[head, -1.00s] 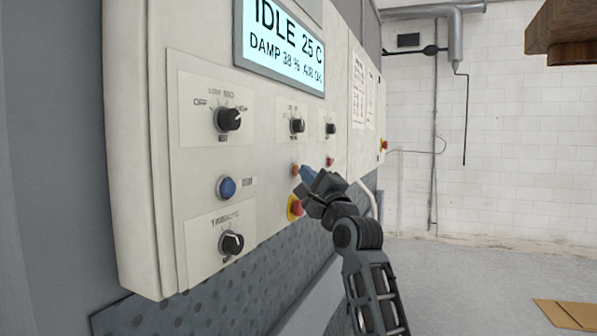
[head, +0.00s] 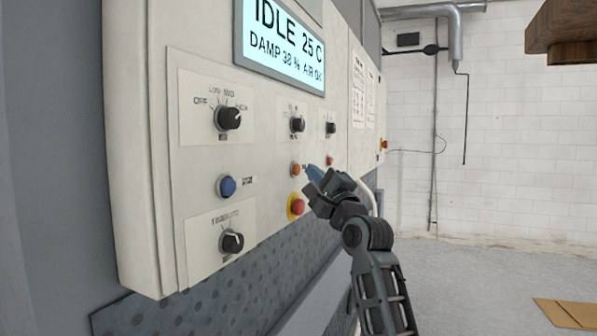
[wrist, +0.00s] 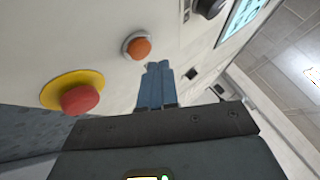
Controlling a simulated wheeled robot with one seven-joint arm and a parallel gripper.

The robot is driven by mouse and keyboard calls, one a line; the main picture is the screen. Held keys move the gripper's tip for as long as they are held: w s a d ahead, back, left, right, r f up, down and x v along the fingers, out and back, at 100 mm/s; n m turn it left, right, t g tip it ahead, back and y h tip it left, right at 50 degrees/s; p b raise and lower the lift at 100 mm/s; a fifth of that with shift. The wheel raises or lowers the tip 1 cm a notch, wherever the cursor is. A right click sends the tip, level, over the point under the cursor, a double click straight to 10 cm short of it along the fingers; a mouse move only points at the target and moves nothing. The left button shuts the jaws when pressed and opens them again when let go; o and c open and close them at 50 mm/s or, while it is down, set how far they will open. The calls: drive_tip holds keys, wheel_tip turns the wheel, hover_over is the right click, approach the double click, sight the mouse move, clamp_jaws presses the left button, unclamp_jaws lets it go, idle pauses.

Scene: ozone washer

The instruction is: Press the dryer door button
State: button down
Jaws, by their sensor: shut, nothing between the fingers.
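The control panel (head: 275,130) carries several buttons. An orange button (head: 295,169) sits above a red mushroom button on a yellow ring; its label beside it is mostly hidden or too small to read. In the wrist view the orange button (wrist: 138,46) has a grey collar. A blue button (head: 227,187) is further left, and a small red button (head: 330,160) further right. I cannot tell from the labels which is the door button. My gripper (head: 313,172) is shut and empty, its blue fingertips just right of the orange button. The wrist view shows the fingertips (wrist: 158,66) apart from that button.
The red mushroom button (head: 298,207) is close below my gripper, and also shows in the wrist view (wrist: 80,98). Black knobs (head: 229,118) and a lit display (head: 280,45) are on the panel. Free floor lies to the right, with cardboard (head: 570,313).

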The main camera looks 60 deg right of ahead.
drive_tip(key=shift+s+d+b, duration=0.2)
drive_tip(key=shift+s+b, duration=0.15)
drive_tip(key=shift+s, duration=2.15)
